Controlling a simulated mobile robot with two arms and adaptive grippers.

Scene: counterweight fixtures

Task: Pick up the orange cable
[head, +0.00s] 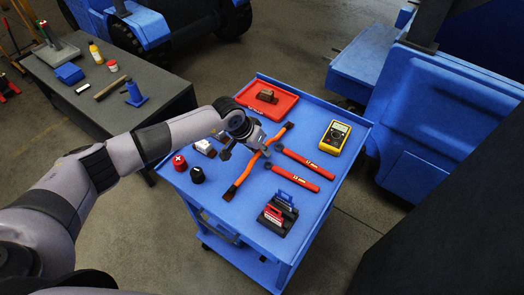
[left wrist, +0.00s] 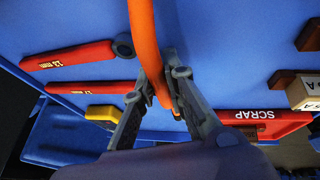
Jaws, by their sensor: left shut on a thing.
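The orange cable (head: 245,174) has dark ends and lies diagonally over the middle of the blue trolley top. My left gripper (head: 262,146) is at the cable's middle, coming from the left, and is shut on it. In the left wrist view the orange cable (left wrist: 145,42) runs down from the top edge in between the two fingers of my left gripper (left wrist: 160,88). The gripper hides part of the cable. I cannot tell whether the cable is clear of the trolley top. My right gripper is in neither view.
On the blue trolley (head: 318,210), two red-handled wrenches (head: 304,162) lie right of the cable. A yellow multimeter (head: 335,137), red SCRAP tray (head: 284,101), black-and-red fixture (head: 278,214), red knob (head: 179,162) and black knob (head: 197,175) surround it. A dark workbench (head: 135,110) stands left.

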